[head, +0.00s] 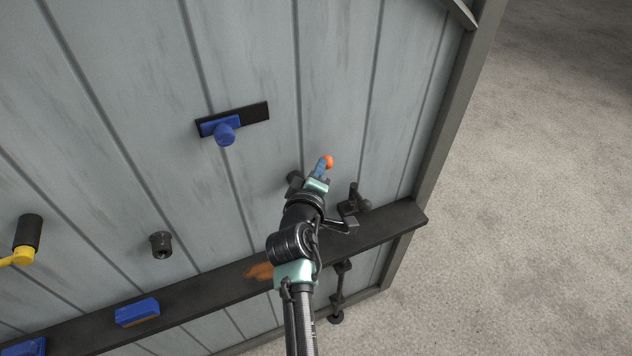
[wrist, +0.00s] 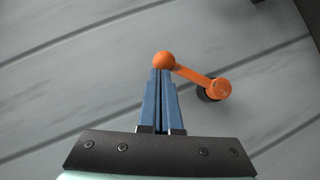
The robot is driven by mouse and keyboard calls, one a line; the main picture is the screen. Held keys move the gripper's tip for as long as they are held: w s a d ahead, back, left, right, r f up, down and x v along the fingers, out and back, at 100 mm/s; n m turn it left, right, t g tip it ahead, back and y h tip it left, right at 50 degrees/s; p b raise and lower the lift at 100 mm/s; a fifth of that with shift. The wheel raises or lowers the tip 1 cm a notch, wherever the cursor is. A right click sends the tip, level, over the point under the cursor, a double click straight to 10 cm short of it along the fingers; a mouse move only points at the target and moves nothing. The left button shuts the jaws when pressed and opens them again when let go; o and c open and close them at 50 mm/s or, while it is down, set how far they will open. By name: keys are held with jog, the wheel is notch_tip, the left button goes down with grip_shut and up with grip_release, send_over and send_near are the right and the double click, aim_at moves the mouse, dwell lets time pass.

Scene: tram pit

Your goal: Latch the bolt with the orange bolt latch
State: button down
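The orange latch handle shows in the wrist view as a ball knob (wrist: 164,60) on a short arm running down right to an orange hub (wrist: 219,89) over a dark round mount. In the head view only its orange ball (head: 328,161) shows clearly, just past my fingertips. My gripper (head: 322,167) is at the panel. Its blue fingers (wrist: 160,74) are nearly together, with only a thin gap, and their tips are at the ball's lower edge. I cannot tell whether they touch it. The ball is not seen between them. The bolt itself cannot be made out here.
A blue knob (head: 225,134) on a blue and black slide is up left. A dark ledge (head: 390,226) crosses below, with a blue block (head: 137,312) and an orange piece (head: 259,271). A black fixture (head: 352,203) stands close right of my wrist. A yellow-armed crank (head: 25,240) is far left.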

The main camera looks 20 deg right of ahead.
jog(key=shift+w+d+f+m+g+y, duration=0.15)
jog(key=shift+w+d+f+m+y, duration=0.1)
jog(key=shift+d, duration=0.2)
jog(key=shift+w+d+f+m+g+y, duration=0.1)
jog(key=shift+d+f+m+g+y, duration=0.1)
jog(key=shift+d, duration=0.25)
jog(key=shift+w+d+f+b, duration=0.1)
jog(key=shift+d+f+b, duration=0.35)
jog(key=shift+f, duration=0.3)
jog(key=shift+w+d+f+b, duration=0.1)
jog(key=shift+d+f+b, duration=0.1)
jog(key=shift+d+f, duration=0.45)
jog(key=shift+a, duration=0.1)
